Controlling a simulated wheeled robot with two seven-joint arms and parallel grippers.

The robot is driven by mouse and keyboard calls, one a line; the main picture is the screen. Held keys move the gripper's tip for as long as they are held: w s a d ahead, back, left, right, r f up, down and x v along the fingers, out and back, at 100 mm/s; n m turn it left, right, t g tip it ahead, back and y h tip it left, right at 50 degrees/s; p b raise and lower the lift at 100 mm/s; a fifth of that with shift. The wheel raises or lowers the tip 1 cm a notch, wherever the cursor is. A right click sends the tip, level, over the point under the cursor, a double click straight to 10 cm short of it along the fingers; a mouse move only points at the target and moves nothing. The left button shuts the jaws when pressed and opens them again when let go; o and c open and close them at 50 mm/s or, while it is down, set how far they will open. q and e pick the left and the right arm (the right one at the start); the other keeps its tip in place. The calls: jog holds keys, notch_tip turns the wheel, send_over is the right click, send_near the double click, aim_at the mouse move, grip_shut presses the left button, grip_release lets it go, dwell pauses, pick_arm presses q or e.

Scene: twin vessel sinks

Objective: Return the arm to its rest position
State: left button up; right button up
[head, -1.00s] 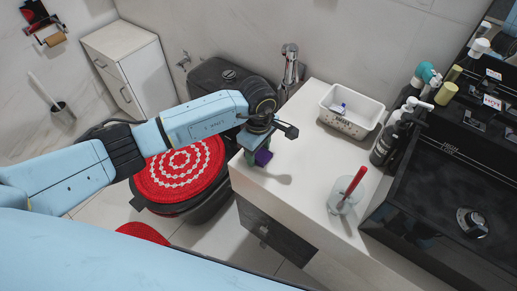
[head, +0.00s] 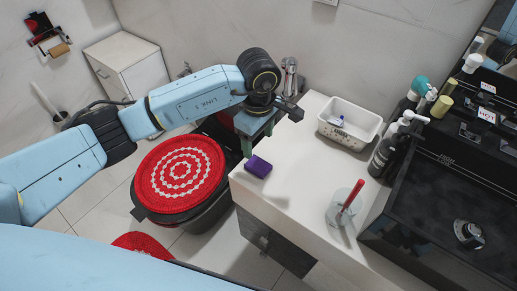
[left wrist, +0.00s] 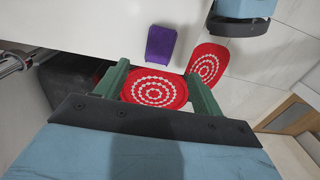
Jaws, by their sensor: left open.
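My left gripper (head: 246,138) is open and empty. It is raised beside the left edge of the white counter, up and left of a purple block (head: 258,166). The block, perhaps a sponge, lies near the counter's left edge, apart from the fingers. In the left wrist view, the two green fingers (left wrist: 158,72) stand wide apart with nothing between them. The purple block (left wrist: 161,44) lies beyond their tips. My left arm stretches across from the left of the head view. My right gripper is not in view.
The white counter (head: 285,205) also holds a white basket (head: 345,133) and a clear cup with a red stick (head: 345,200). Dark bottles (head: 384,155) and a black sink stand at right. A toilet with a red patterned cover (head: 180,172) is below my arm.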

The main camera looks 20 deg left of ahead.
pick_arm(q)
notch_tip(320, 180, up, 2)
jog(key=shift+r, duration=0.1)
jog(key=shift+d, duration=0.1)
dwell(0.4)
